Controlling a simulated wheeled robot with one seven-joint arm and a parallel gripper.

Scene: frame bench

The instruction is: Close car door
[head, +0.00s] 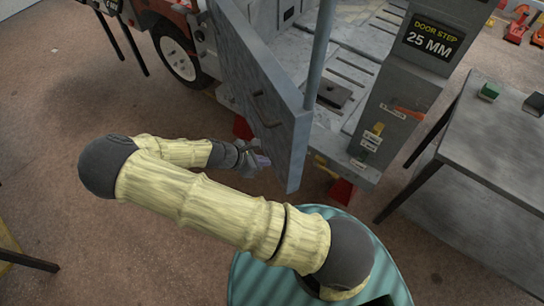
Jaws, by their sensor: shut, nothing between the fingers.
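The car door (250,85) is a grey panel that stands swung open from the frame bench, its outer face toward my arm. A dark handle (265,108) shows on that face. My gripper (262,161) is shut and empty, low beside the door's outer face near its lower part. I cannot tell whether it touches the door. The frame's opening and flat grey floor (345,85) show to the right, behind the door. Part of the fingers is hard to make out at this size.
A grey pillar (405,90) with a "DOOR STEP 25 MM" sign stands right of the opening. A grey table (480,135) with small blocks is at the right. A red vehicle body with a wheel (178,58) is behind the door at the upper left. Brown floor at left is largely clear.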

